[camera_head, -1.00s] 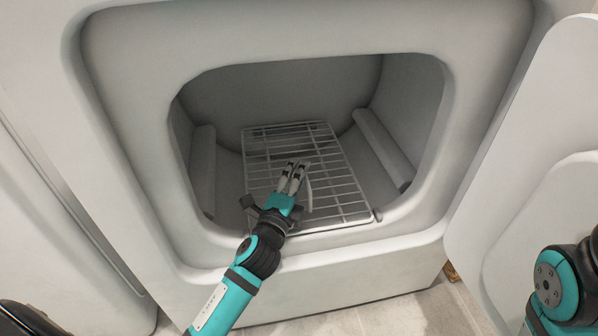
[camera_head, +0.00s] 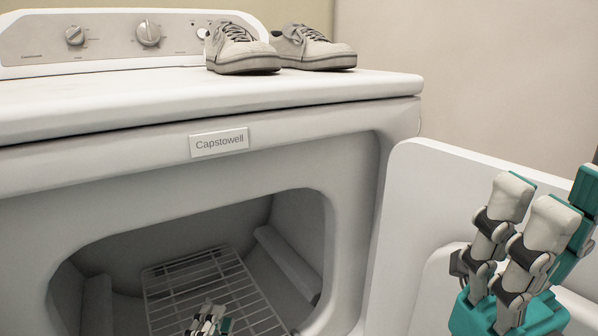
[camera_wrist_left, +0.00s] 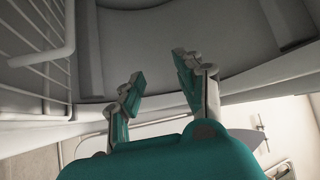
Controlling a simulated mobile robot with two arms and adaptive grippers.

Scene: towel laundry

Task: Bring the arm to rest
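My left gripper (camera_head: 208,322) shows small at the bottom edge of the head view, in front of the dryer opening; its arm is cut off below. In the left wrist view its two fingers (camera_wrist_left: 158,78) stand apart with nothing between them, and the rack (camera_wrist_left: 35,75) is beside them on the left. My right gripper (camera_head: 535,225) is large at the right edge of the head view, fingers pointing up, in front of the open dryer door. Its fingers overlap in this view, so its opening is unclear. I see nothing held in it.
The white dryer (camera_head: 300,160) stands open, with a wire rack (camera_head: 205,280) in its drum. Its open door (camera_head: 410,220) is on the right, close behind my right gripper. A pair of grey shoes (camera_head: 240,50) sits on the dryer top (camera_head: 120,112), which is otherwise clear.

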